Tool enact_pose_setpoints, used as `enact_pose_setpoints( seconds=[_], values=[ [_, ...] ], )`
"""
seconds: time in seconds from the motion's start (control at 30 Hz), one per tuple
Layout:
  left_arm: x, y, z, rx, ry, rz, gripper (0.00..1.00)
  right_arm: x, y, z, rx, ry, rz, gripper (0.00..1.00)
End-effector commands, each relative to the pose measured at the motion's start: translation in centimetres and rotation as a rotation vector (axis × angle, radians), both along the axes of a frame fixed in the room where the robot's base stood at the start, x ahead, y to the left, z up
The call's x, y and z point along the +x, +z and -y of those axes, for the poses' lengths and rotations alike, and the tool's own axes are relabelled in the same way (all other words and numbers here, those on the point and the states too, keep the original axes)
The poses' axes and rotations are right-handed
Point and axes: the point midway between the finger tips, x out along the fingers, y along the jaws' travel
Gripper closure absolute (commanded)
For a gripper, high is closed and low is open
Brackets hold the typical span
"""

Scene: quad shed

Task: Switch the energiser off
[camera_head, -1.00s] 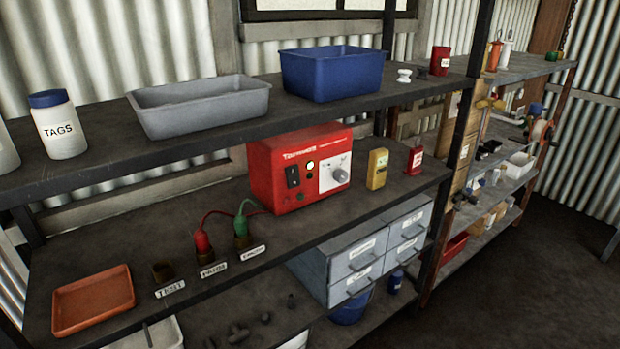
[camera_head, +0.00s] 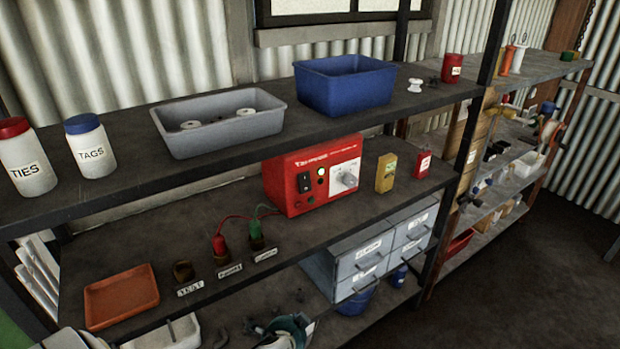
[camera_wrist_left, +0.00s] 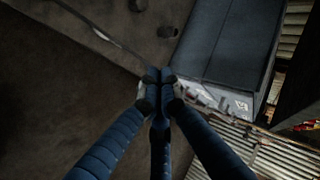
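The energiser is a red box (camera_head: 315,175) on the middle shelf in the head view. Its front has a black rocker switch (camera_head: 305,183), small indicator lights (camera_head: 320,172), one greenish, and a grey dial (camera_head: 348,179) on a white panel. The rocker's position is too small to read. A red lead (camera_head: 219,243) and a green lead (camera_head: 255,232) run from near the box to sockets with labels in front. My left gripper (camera_wrist_left: 160,88) shows in the left wrist view with its fingertips together and nothing seen between them.
A yellow box (camera_head: 386,173) and a small red container (camera_head: 422,165) stand right of the energiser. The upper shelf with a grey tray (camera_head: 215,135) and blue bin (camera_head: 345,90) overhangs it. An orange tray (camera_head: 120,297) lies left; grey drawers (camera_head: 365,262) are below.

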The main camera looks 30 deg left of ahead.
Motion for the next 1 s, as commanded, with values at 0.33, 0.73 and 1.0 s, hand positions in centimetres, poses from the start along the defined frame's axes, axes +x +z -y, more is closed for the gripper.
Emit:
enact_pose_setpoints(
  seconds=[0.33,0.73,1.0],
  values=[
    [6.8,29.8,0.2,0.335,-0.124,0.398,1.0,0.0,3.9,0.3,-0.004,0.0,0.0,0.6],
    [8.4,32.7,-0.4,0.439,-0.175,0.461,1.0,-0.1,3.8,0.3,-0.004,0.0,-0.002,0.6],
    [9.9,32.7,-1.0,0.441,-0.174,0.461,1.0,-0.2,4.4,0.3,-0.004,0.001,-0.004,0.6]
  ],
)
